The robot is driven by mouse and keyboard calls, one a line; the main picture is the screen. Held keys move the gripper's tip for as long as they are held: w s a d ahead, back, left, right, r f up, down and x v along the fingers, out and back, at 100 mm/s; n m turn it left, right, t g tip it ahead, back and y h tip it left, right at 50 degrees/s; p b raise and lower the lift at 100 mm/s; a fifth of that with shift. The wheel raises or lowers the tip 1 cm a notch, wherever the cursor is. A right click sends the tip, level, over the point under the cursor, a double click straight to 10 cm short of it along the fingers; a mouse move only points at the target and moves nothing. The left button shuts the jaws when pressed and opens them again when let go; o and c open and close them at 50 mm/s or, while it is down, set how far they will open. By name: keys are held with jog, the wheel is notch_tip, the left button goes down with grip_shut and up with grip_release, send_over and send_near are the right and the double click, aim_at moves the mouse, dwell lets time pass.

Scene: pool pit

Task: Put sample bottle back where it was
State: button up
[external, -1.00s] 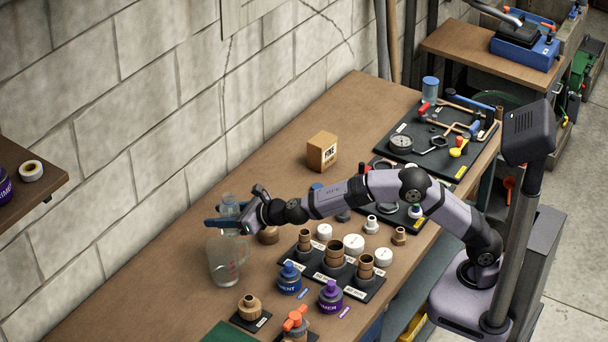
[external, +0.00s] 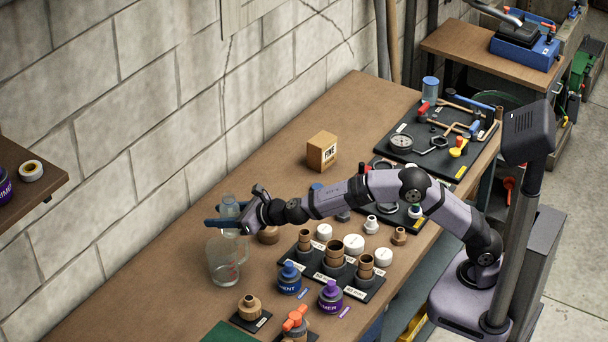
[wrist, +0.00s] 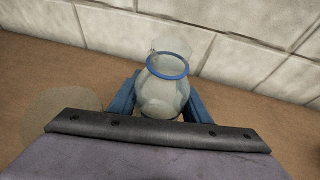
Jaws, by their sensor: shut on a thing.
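The clear sample bottle (external: 229,210) is held between the blue fingers of my gripper (external: 226,222), above the far-left part of the bench. In the wrist view the bottle (wrist: 160,100) sits between the two fingers (wrist: 158,106), with a blue ring round its upper part. My gripper is shut on it. A clear jug (external: 222,268) with a handle stands on the bench just below and in front of the bottle in the external view. Whether bottle and jug touch, I cannot tell. The bottle's base is partly hidden.
A brown box (external: 321,151) stands farther back. Several pipe fittings on a black stand (external: 333,279), white caps and blue and purple cans (external: 330,297) are right of the jug. The bench by the wall is clear. The block wall (external: 130,160) runs close behind my gripper.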

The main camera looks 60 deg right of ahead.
jog(key=shift+d, duration=0.15)
jog(key=shift+w+d, duration=0.2)
jog(key=shift+d, duration=0.1)
jog(key=w+d+r+m+h+b, duration=0.1)
jog(key=d+r, duration=0.2)
jog(key=d, duration=0.3)
jog(key=w+d+r+m+h, duration=0.1)
jog(key=d+r+h, duration=0.1)
jog(key=d, duration=0.4)
jog(key=s+d+f+m+h, duration=0.1)
jog(key=s+d+m+h, duration=0.1)
jog(key=d, duration=0.4)
jog(key=s+d+f+m+h, duration=0.1)
jog(key=s+d+m+h, duration=0.15)
jog(key=d, duration=0.25)
jog(key=shift+g, duration=0.4)
jog(key=shift+w+f+b, duration=0.15)
jog(key=shift+f+b, duration=0.35)
jog(key=shift+f, duration=2.05)
jog(key=shift+w+f+b, duration=0.15)
jog(key=shift+f+b, duration=0.35)
jog(key=shift+f, duration=2)
jog(key=shift+f, duration=0.2)
jog(key=o, duration=1.1)
jog(key=shift+r, duration=0.2)
